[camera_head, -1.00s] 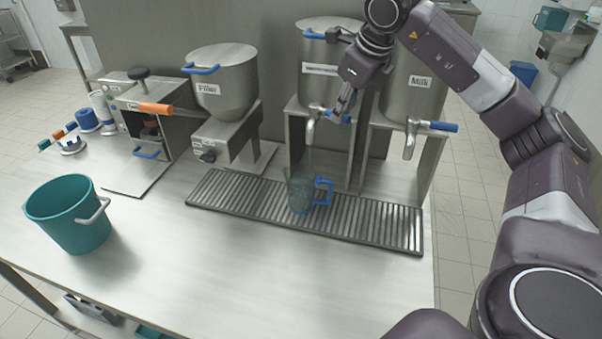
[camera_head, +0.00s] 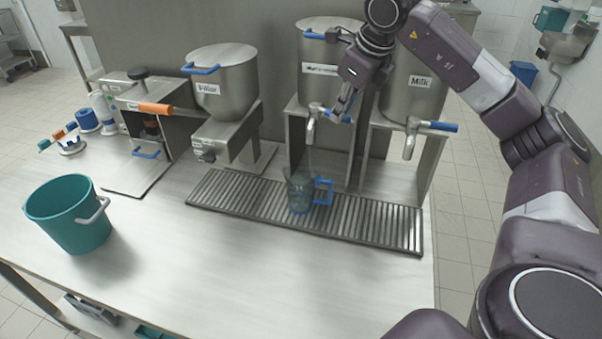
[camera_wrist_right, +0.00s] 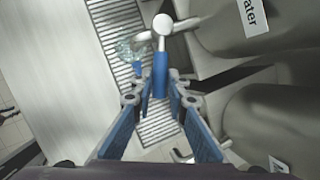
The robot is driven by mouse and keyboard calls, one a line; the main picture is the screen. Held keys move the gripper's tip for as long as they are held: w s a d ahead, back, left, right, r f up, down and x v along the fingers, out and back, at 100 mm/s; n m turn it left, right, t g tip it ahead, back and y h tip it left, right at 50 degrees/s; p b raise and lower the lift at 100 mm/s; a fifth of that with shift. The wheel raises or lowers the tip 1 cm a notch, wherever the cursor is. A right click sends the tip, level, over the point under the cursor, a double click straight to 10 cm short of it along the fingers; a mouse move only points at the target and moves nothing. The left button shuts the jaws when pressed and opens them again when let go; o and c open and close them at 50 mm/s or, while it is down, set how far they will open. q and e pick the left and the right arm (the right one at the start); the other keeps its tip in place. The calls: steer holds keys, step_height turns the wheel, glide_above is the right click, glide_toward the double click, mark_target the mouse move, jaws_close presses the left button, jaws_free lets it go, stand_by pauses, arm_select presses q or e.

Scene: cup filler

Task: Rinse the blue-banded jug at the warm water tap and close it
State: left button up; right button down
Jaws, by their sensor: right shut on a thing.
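The clear jug (camera_head: 300,190) with a blue handle stands upright on the drip tray, beneath the water tap. The tap (camera_head: 311,128) is on the middle dispenser; its label is partly readable as water in the right wrist view. My right gripper (camera_head: 342,108) is at this tap, shut on its blue lever. The lever (camera_wrist_right: 160,75) shows between the fingers of the right gripper (camera_wrist_right: 160,92) in the wrist view. The jug (camera_wrist_right: 130,50) shows beyond the tap there. I cannot clearly tell whether water runs. My left gripper is out of view.
The slotted drip tray (camera_head: 385,225) runs along the counter. The milk tap (camera_head: 411,138) is close on the right. A flour hopper (camera_head: 222,85) stands left. A teal bucket (camera_head: 75,225) is at the front left. The front middle counter is clear.

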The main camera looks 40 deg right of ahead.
steer(key=d+n, duration=0.1)
steer(key=w+d+n+y+p, duration=0.1)
steer(key=n, duration=0.1)
steer(key=shift+d+n+p, duration=0.1)
steer(key=shift+n+p, duration=0.2)
steer(key=shift+r, duration=0.1)
steer(key=shift+w+d+n+y+p, duration=0.2)
steer(key=shift+d+n+y+p, duration=0.2)
steer(key=shift+n+y+p, duration=0.35)
steer(key=shift+r, duration=0.1)
